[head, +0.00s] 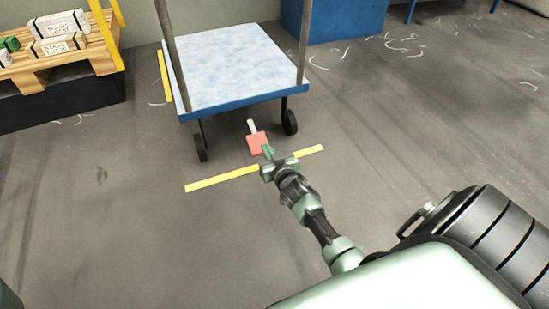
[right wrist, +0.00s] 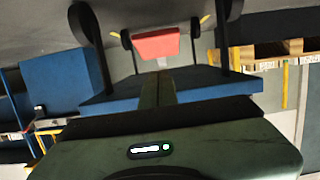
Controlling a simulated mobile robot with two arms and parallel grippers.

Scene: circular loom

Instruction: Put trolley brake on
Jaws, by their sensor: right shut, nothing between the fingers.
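The trolley (head: 228,65) has a blue-edged deck with a pale mottled top, upright poles and dark wheels. Its red brake pedal (head: 257,142) sits low at the near end, between the two near wheels, on a pale lever. In the right wrist view the picture is inverted, and the pedal (right wrist: 157,45) shows beyond the fingertips. My right gripper (head: 267,150) is shut and empty, at the near edge of the pedal. Whether it touches the pedal I cannot tell. The shut fingers also show in the right wrist view (right wrist: 157,88). My left gripper is out of view.
Yellow tape (head: 222,179) marks the floor under and beside my right gripper. A wooden pallet (head: 62,66) with boxes stands on a dark base at the left, by a yellow post. A blue cabinet (head: 334,18) stands behind the trolley. The floor at the right is clear.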

